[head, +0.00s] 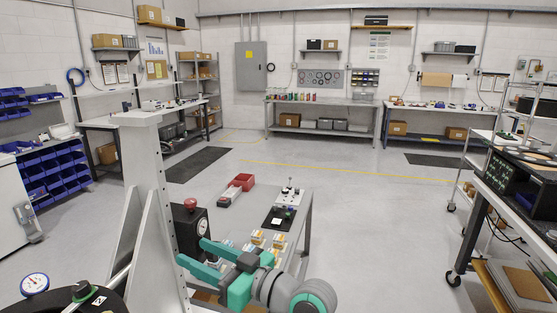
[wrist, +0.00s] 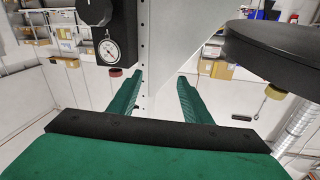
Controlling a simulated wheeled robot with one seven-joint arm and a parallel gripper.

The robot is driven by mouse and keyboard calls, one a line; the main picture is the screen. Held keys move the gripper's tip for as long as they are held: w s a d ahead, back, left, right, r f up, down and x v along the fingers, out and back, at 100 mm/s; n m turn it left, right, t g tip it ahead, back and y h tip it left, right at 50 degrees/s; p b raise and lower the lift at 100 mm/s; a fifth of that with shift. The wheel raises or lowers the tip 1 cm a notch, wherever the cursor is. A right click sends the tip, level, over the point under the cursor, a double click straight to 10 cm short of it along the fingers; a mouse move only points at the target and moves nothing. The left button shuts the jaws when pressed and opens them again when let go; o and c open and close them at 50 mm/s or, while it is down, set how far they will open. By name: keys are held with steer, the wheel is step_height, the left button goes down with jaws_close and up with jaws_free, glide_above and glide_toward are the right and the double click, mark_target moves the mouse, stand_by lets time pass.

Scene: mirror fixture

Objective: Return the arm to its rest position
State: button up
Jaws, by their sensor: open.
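My gripper (head: 191,252) is at the lower middle of the head view, with its two green fingers spread apart and pointing left. In the wrist view the gripper (wrist: 160,80) is open, and nothing shows held between its fingers. The grey upright plate of the fixture (head: 150,190) stands just left of the gripper. A black box with a round dial (head: 190,228) and a red knob (head: 190,204) is close to the fingertips; whether they touch cannot be told. The box also shows in the wrist view (wrist: 107,25).
A black disc (head: 100,301) with a dial gauge (head: 35,284) lies at the lower left; it fills the wrist view's upper right (wrist: 285,50). A low bench (head: 296,225) with small parts stands behind my arm. A cart (head: 480,220) is at right. Mid-floor is open.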

steer(key=d+f+m+t+h, duration=0.2)
steer(key=f+m+t, duration=0.15)
steer(key=f, duration=0.45)
steer(key=d+f+m+t+h, duration=0.2)
steer(key=f+m+h, duration=0.15)
steer(key=f, duration=0.55)
steer(key=s+d+f+m+t+h, duration=0.1)
steer(key=s+d+f+m+h, duration=0.25)
steer(key=f, duration=0.45)
steer(key=s+d+f+m+t+h, duration=0.1)
steer(key=s+d+f+m+h, duration=0.15)
steer(key=s+f, duration=0.35)
steer(key=s+d+f+h, duration=0.2)
steer(key=s+d+f, duration=0.15)
steer(key=s, duration=0.35)
steer(key=s+d+f+h, duration=0.2)
steer(key=s+f, duration=0.2)
steer(key=s, duration=0.3)
steer(key=s+d+r+n, duration=0.1)
steer(key=s+r, duration=0.2)
steer(key=s, duration=1.3)
steer(key=shift+r+n+h, duration=0.2)
steer(key=shift+n+h, duration=0.1)
steer(key=shift+h, duration=0.15)
steer(key=shift+w+g, duration=0.1)
steer(key=shift+g, duration=0.15)
steer(key=c, duration=0.4)
steer(key=shift+o, duration=0.2)
steer(key=shift+w+a, duration=0.1)
